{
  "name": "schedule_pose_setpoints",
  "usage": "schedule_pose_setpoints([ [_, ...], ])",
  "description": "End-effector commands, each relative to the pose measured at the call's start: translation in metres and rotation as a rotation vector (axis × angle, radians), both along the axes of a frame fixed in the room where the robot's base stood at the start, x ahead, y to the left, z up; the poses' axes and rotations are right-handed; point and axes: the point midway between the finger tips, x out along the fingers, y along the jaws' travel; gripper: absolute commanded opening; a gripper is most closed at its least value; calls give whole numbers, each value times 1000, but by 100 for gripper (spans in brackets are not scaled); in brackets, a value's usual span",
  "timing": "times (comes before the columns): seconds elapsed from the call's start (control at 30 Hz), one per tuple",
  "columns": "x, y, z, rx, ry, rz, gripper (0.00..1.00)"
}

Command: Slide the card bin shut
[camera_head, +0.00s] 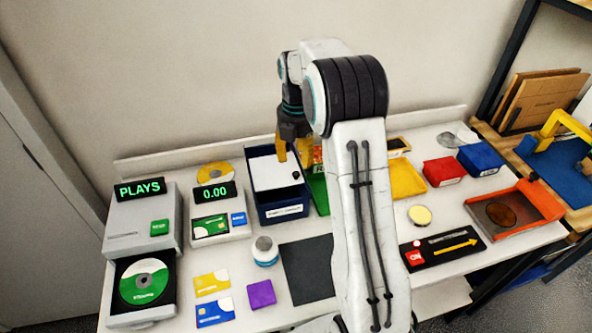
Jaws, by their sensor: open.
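The card bin (264,208) is a dark blue box with a white label on its front, standing at the back middle of the white table. A white sliding lid (272,174) with a small black knob near its right edge covers much of its top. A dark strip shows in front of the lid; I cannot tell whether it is an opening. My gripper (294,152), with yellow fingers, points down over the back right part of the bin, behind the knob. Its fingers are apart with nothing seen between them.
Left of the bin stand a card reader (216,228) and a disc player (141,232) with its tray out. A green tray (319,192) is close on the right. A white jar (265,251) and a dark mat (308,271) lie in front.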

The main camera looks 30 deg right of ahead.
Motion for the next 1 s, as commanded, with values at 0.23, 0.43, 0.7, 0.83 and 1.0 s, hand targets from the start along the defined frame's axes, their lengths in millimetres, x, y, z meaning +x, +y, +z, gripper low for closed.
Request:
schedule_pose_setpoints([
  [0.23,2,0,-1,1,1,-66,44],
  [0.43,2,0,-26,0,3,-68,44],
  [0.7,2,0,-55,1,1,-68,44],
  [0.83,2,0,-62,0,0,-67,44],
  [1.0,2,0,-66,0,0,-67,44],
])
